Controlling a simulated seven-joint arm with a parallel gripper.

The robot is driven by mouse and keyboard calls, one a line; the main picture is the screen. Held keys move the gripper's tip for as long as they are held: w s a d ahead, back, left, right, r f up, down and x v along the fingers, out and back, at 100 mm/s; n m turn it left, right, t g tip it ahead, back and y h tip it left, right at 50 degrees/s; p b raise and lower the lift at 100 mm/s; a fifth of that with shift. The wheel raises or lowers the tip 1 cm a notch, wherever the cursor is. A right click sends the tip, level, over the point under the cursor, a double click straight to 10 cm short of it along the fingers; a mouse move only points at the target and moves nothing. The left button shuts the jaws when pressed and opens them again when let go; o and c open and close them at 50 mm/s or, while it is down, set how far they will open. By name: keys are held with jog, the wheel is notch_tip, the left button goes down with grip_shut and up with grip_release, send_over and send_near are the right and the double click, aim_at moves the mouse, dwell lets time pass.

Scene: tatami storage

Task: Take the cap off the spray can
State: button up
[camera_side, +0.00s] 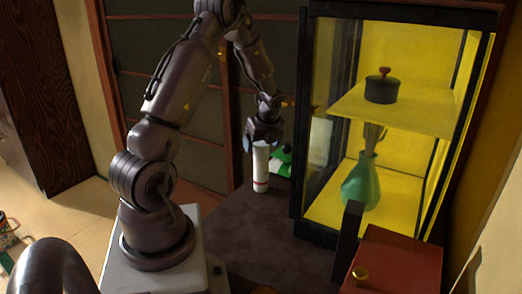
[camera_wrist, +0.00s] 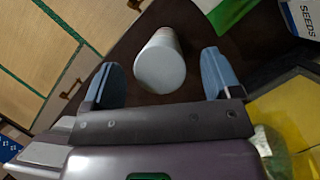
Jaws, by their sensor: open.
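The spray can (camera_side: 261,176) is a white cylinder with a thin red band near its base. It stands upright on the dark table, below my gripper (camera_side: 264,138). In the wrist view the can (camera_wrist: 161,66) shows its pale rounded top, lying between the two blue fingers of my gripper (camera_wrist: 161,80). The fingers are spread apart, with dark gaps between them and the can on both sides. The seam between cap and can cannot be made out. The top of the can is partly hidden by my gripper in the side view.
A glass cabinet (camera_side: 299,130) with a yellow interior stands right of the can, holding a black pot (camera_side: 381,87) and a green vase (camera_side: 361,183). A green item (camera_side: 281,163) lies close behind the can. A red box (camera_side: 394,262) is at front right. The table's front (camera_side: 240,235) is clear.

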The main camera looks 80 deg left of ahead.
jog(key=shift+x, duration=1.45)
jog(key=shift+r, duration=0.1)
jog(key=c, duration=1)
